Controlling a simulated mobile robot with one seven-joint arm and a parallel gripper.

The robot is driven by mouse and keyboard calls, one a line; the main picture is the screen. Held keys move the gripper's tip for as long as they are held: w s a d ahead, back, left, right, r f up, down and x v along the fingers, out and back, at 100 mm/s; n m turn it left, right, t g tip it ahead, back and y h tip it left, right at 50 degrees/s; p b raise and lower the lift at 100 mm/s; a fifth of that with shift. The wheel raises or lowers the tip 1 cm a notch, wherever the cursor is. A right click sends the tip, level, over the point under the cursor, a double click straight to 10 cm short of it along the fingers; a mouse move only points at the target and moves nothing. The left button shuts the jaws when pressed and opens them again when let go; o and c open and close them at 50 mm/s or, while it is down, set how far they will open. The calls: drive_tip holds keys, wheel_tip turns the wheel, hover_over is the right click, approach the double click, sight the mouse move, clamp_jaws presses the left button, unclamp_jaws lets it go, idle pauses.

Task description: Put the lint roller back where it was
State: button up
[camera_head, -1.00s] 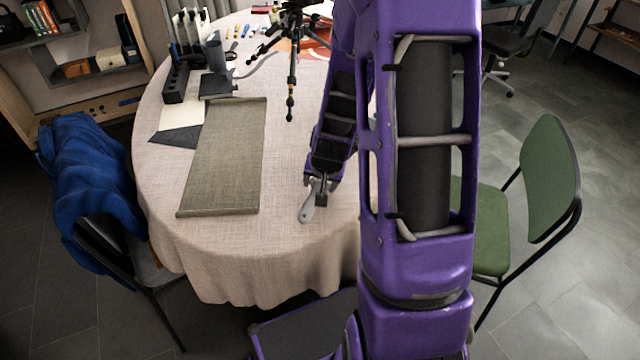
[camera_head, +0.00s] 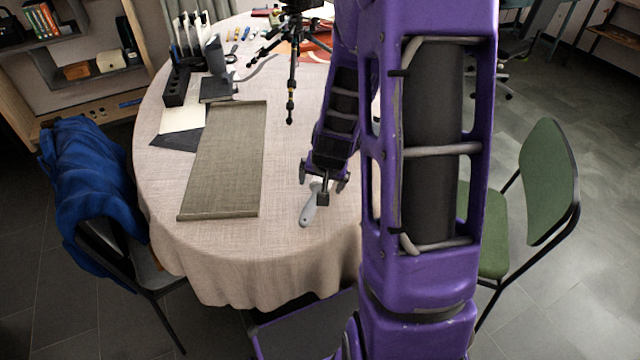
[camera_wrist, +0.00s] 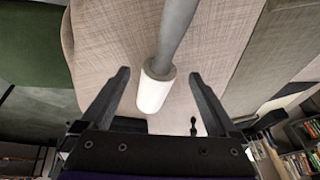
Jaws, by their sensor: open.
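The lint roller has a grey handle (camera_head: 308,208) and lies on the tablecloth near the table's front edge, right of the grey-green runner. Its white roller head (camera_wrist: 153,92) shows in the wrist view, with the handle running away towards the top. My gripper (camera_head: 322,179) is open at the roller's far end, its fingers spread wide. In the wrist view the fingertips (camera_wrist: 158,75) stand on either side of the white head, with a visible gap on each side. In the head view my gripper partly hides the roller head.
The round table (camera_head: 285,250) has a runner (camera_head: 225,160) on its left. A black tripod (camera_head: 293,60) stands behind my gripper. A dark organizer (camera_head: 176,85) is at the back left. A blue-draped chair (camera_head: 90,190) and a green chair (camera_head: 548,180) flank the table.

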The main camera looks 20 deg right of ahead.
drive_tip(key=p+v, duration=0.2)
drive_tip(key=v, duration=0.7)
drive_tip(key=shift+r, duration=0.15)
